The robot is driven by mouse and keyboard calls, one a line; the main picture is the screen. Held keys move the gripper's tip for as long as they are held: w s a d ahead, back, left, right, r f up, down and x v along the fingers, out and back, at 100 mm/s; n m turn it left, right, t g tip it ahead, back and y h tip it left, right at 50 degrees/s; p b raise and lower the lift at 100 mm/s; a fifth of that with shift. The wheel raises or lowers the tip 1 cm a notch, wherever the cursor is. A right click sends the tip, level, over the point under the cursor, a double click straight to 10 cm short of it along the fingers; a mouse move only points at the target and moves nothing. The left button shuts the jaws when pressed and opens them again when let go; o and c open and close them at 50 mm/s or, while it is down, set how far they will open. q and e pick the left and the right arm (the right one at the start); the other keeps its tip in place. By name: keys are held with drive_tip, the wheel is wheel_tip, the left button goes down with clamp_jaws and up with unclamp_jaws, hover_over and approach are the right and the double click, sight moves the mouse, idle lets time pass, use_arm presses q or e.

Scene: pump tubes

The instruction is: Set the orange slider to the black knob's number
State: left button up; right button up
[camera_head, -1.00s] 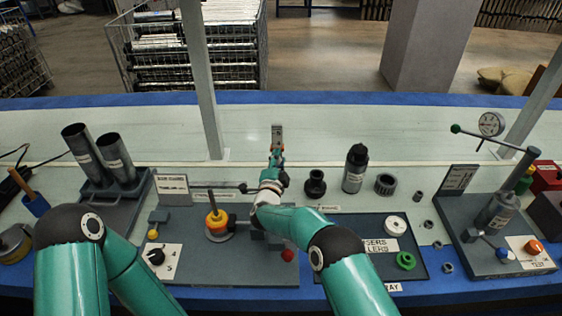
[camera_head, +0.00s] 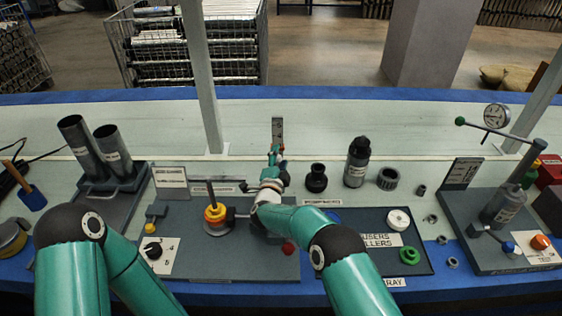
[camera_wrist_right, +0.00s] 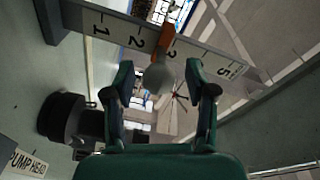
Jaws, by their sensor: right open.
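The orange slider (camera_wrist_right: 166,42) sits on a pale upright scale with printed numbers, between the 2 and the 3 and close beside the 3. A rounded grey grip (camera_wrist_right: 158,78) sticks out from it. My right gripper (camera_wrist_right: 158,70) is open, its fingers on either side of this grip, with gaps showing. In the head view my right gripper (camera_head: 274,154) is in front of the scale (camera_head: 277,128). The black knob (camera_head: 153,250) is on a white numbered plate at lower left; its pointed-to number is too small to read. My left gripper is out of view.
A black pump head (camera_head: 316,178) stands right of my right gripper, with a dark bottle (camera_head: 356,162) and a black ring (camera_head: 388,178) farther right. A tray (camera_head: 425,240) holds white and green rings. A yellow and red stacked part (camera_head: 215,213) is left of my right forearm.

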drive_tip(key=shift+s, duration=0.1)
drive_tip(key=s+a, duration=0.2)
drive_tip(key=s, duration=0.9)
drive_tip(key=shift+s, duration=0.3)
